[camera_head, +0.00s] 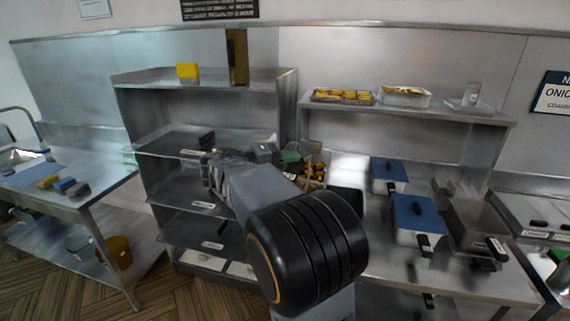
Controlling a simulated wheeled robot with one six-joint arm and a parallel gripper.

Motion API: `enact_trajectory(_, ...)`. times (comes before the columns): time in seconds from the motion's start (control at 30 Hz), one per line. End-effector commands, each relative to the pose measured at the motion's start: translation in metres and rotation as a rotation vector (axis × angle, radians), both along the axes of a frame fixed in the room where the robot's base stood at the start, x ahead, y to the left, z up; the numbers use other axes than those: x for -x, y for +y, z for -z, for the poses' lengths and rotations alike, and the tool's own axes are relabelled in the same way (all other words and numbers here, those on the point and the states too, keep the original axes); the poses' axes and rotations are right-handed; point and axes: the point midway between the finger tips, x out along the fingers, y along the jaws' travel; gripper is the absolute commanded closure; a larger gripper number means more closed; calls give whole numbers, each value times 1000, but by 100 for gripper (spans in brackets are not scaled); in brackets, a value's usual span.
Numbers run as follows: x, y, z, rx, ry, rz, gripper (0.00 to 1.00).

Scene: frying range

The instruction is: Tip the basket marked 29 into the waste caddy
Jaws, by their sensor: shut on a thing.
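My arm reaches from the bottom centre toward the shelves and hides much of the middle. My gripper (266,152) is mostly behind the arm, and its fingertips are hard to make out. A basket (318,183) with brown and yellow pieces in it shows just right of the gripper, partly hidden by the arm. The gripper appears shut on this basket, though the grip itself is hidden. I cannot read the number 29 on any tag. A small green thing (290,157) shows beside the basket; I cannot tell whether it is part of the waste caddy.
A steel rack (150,150) with dark trays stands left of the arm. Blue-lidded containers (412,212) and a fryer-like basin (475,222) sit on the right counter. Food trays (343,97) rest on the upper shelf. A side table (75,200) stands left, with floor free before it.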

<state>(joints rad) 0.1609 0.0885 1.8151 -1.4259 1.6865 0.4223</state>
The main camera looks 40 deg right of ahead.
Motion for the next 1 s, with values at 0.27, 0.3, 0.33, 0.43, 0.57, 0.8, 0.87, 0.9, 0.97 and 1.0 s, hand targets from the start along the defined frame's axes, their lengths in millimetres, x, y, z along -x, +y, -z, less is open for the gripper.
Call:
enact_trajectory(0.27, 25, -17, -15, -118, -181, 4, 100)
enact_trajectory(0.3, 28, -20, -18, -139, -210, 3, 100)
enact_trajectory(0.33, 31, -22, -19, -155, -232, 4, 100)
enact_trajectory(0.43, 41, -29, -15, -204, -297, 3, 100)
enact_trajectory(0.57, 53, -38, -10, -262, -380, 3, 100)
enact_trajectory(0.8, 76, -54, -1, -369, -532, 4, 100)
enact_trajectory(0.87, 82, -58, 1, -396, -568, 5, 100)
enact_trajectory(0.9, 86, -60, 3, -413, -594, 4, 100)
enact_trajectory(0.97, 89, -64, 14, -436, -622, 4, 100)
enact_trajectory(1.0, 92, -65, 18, -449, -642, 4, 100)
